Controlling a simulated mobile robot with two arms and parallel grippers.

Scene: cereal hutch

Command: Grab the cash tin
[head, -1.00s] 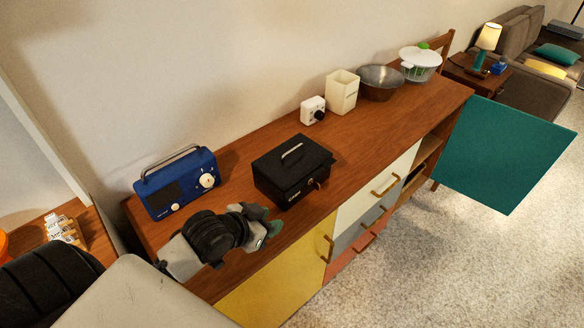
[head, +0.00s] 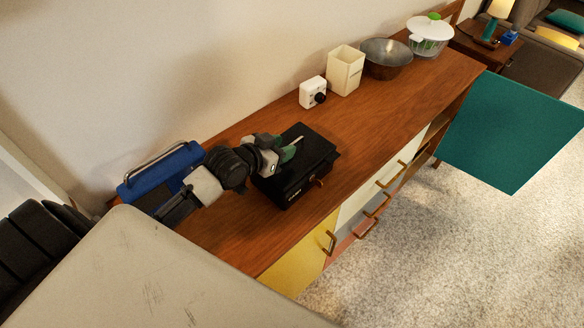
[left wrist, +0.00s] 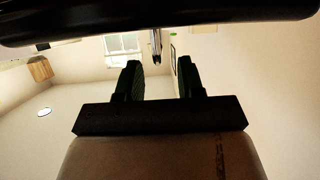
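The cash tin (head: 318,152) is a black box with a light handle on its lid. It stands upright on the wooden sideboard in the head view. My left gripper (head: 287,152) is over the left part of the lid, close to the handle, and covers part of the tin. In the left wrist view, the fingers of my left gripper (left wrist: 159,82) are apart. The thin light handle (left wrist: 156,45) appears beyond them, in line with the gap, below a dark surface that looks like the tin. I cannot tell whether anything touches. My right gripper is not in view.
A blue radio (head: 160,170) stands left of the tin, partly behind my arm. A white dial device (head: 313,92), cream canister (head: 345,70), metal bowl (head: 386,58) and salad spinner (head: 430,36) stand farther along the sideboard (head: 370,125). A teal door (head: 510,130) hangs open at right.

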